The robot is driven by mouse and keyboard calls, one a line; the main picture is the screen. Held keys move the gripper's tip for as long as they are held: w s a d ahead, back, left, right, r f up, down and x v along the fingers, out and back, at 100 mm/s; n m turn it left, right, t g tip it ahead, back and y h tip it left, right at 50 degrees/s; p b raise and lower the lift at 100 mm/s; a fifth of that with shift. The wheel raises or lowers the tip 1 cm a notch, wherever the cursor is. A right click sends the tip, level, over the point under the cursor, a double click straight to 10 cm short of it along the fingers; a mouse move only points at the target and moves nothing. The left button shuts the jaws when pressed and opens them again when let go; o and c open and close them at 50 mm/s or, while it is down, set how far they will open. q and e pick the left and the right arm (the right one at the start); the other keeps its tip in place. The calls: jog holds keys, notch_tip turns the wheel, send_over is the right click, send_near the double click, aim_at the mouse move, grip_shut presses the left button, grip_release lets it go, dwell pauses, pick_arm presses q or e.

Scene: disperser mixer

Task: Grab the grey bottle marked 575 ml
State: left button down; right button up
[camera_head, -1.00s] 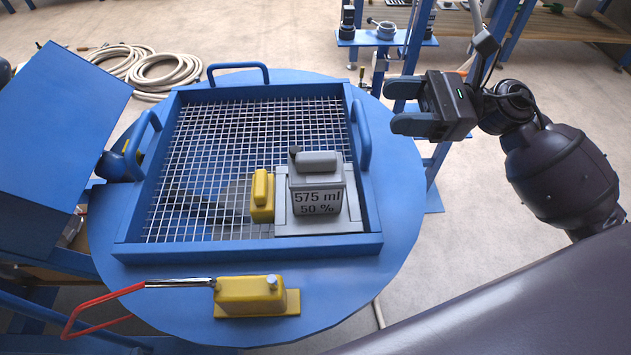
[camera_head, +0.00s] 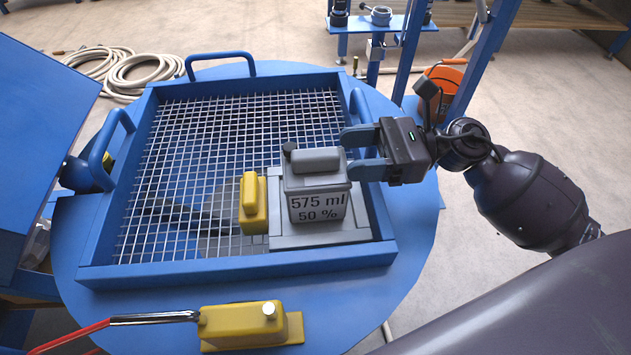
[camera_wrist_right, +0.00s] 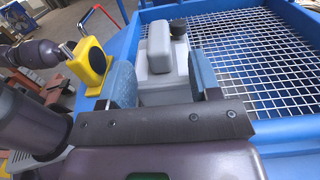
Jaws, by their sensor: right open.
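The grey bottle (camera_head: 317,191), marked "575 ml 50 %", stands upright on a grey plate (camera_head: 357,233) at the right front of the mesh tray. It has a grey handle block and a small dark cap on top. My right gripper (camera_head: 356,155) is open at the bottle's right side, near its upper part. In the right wrist view the bottle (camera_wrist_right: 164,75) shows between the two blue fingertips of the right gripper (camera_wrist_right: 163,84); whether they touch it I cannot tell. My left gripper is not in view.
A small yellow block (camera_head: 253,203) stands left of the bottle. The blue tray rim and handle (camera_head: 358,105) lie close to my right gripper. A yellow part with a red-handled lever (camera_head: 240,322) is at the table's front. Mesh (camera_head: 200,150) is open to the left.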

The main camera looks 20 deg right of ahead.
aim_at(340, 154)
jog(key=shift+x, duration=2.6)
jog(key=shift+r, duration=0.15)
grip_shut()
